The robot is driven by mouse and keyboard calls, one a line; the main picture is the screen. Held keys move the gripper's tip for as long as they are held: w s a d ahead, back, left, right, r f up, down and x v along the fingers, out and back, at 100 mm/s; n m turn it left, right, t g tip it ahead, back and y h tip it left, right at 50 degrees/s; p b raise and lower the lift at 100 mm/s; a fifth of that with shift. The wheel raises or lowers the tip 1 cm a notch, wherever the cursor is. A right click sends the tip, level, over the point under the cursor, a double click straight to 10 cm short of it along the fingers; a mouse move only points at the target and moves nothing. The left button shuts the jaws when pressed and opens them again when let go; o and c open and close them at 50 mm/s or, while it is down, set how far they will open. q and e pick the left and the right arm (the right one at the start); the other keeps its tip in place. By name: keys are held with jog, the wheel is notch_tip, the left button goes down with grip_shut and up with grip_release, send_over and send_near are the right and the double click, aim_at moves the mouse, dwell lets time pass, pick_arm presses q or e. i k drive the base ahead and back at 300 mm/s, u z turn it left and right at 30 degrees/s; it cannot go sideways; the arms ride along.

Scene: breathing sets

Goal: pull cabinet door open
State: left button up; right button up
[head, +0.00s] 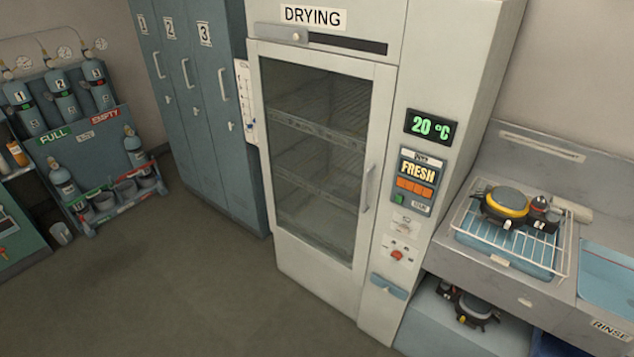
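The drying cabinet (452,60) is a tall pale unit under a "DRYING" sign (313,16). Its glass door (381,110) has a light frame and looks shut. A vertical bar handle (369,188) is on the door's right side. Wire shelves (318,130) show through the glass, and I make out nothing on them. To the left are blue-grey lockers with doors marked 1, 2 and 3 (214,75), all looking shut, each with an upright handle. Neither of my grippers is in view.
The cabinet's control panel (417,182) reads "FRESH" below a 20 °C display (431,127). At right, a sink counter (500,278) holds a wire rack (465,232) with a mask (506,203). A cylinder stand (95,150) is at left. The floor (190,290) before the cabinet is clear.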

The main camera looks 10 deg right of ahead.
aim_at(384, 77)
jog(key=u, duration=0.25)
jog(key=i, duration=0.9)
jog(key=z, duration=0.1)
